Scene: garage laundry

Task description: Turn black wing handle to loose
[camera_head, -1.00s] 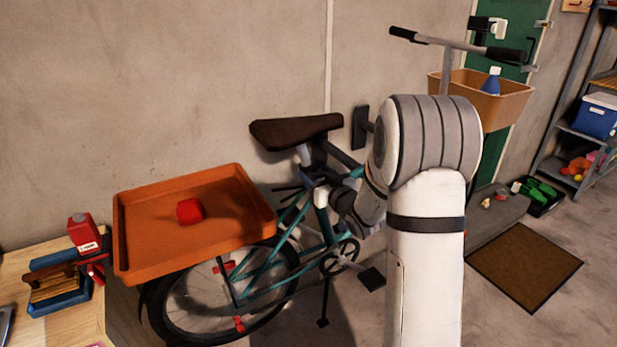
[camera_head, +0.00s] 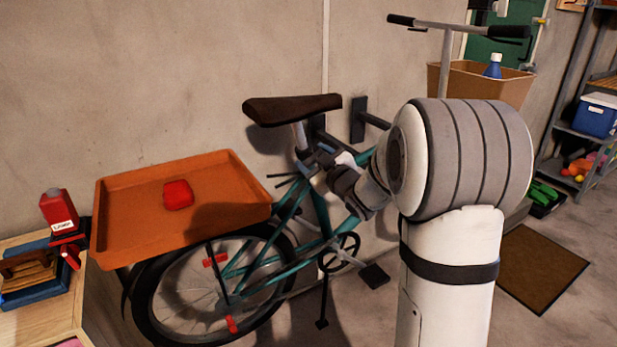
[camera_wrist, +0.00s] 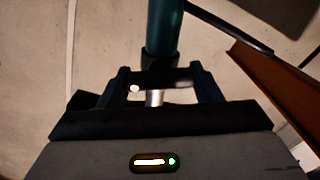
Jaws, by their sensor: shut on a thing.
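The teal bicycle (camera_head: 292,213) stands by the wall with its dark brown saddle (camera_head: 292,108) on a silver seat post. My gripper (camera_head: 318,160) is at the seat clamp, just below the saddle. In the wrist view, the fingers of my gripper (camera_wrist: 163,84) stand on both sides of the black wing handle (camera_wrist: 165,77) and are shut on it. A black collar (camera_wrist: 162,58) and the teal tube (camera_wrist: 164,28) lie just beyond it. The handle is dark, so its exact angle is hard to tell. In the head view my gripper hides it.
An orange tray (camera_head: 125,225) with a red object (camera_head: 178,195) sits over the rear wheel, close to my gripper. A workbench (camera_head: 40,318) with a red bottle (camera_head: 59,210) is at left. A brown mat (camera_head: 540,268) lies on the floor at right.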

